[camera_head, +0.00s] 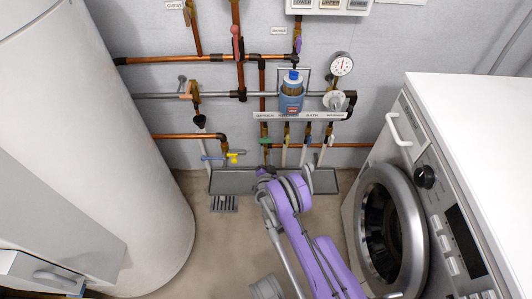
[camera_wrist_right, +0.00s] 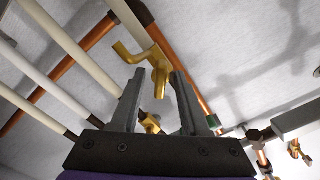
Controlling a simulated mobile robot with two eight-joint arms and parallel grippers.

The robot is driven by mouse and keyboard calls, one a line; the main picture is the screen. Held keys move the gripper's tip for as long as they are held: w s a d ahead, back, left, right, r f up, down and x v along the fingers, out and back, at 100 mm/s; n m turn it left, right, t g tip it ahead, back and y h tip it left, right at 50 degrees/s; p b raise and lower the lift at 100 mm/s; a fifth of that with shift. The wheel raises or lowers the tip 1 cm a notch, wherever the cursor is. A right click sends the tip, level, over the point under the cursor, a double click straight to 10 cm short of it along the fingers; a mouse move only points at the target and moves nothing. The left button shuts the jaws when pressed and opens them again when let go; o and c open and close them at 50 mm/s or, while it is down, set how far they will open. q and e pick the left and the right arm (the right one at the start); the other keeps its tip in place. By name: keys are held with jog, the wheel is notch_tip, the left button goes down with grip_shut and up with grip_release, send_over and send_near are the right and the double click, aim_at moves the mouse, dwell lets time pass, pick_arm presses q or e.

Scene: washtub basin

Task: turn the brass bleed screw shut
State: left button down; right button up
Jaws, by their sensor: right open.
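In the right wrist view, a bent brass fitting (camera_wrist_right: 155,62) stands against the grey wall by a dark pipe joint. Its lower arm shows between the tips of my right gripper (camera_wrist_right: 158,76). The jaws are open, with space on both sides of the brass; I cannot tell whether they touch it. A second small brass piece (camera_wrist_right: 150,124) shows lower between the fingers. I cannot tell for certain which is the bleed screw. In the head view my right gripper (camera_head: 264,172) is small, over the trough below the manifold, and partly hidden by my arm. My left gripper is not in view.
A grey trough (camera_head: 232,182) lies along the wall base. Above are copper pipes (camera_head: 190,136), a labelled manifold rail (camera_head: 300,116), a blue canister (camera_head: 291,100) and a gauge (camera_head: 341,64). A white tank (camera_head: 100,150) stands left, a washing machine (camera_head: 455,110) right. Floor between is mostly clear.

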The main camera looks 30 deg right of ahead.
jog(key=shift+c, duration=0.2)
grip_shut()
jog(key=shift+m, duration=0.3)
jog(key=m, duration=0.4)
jog(key=shift+d+f+m, duration=0.1)
jog(key=shift+m, duration=2.5)
jog(key=shift+o, duration=0.2)
grip_release()
jog(key=shift+f, duration=0.1)
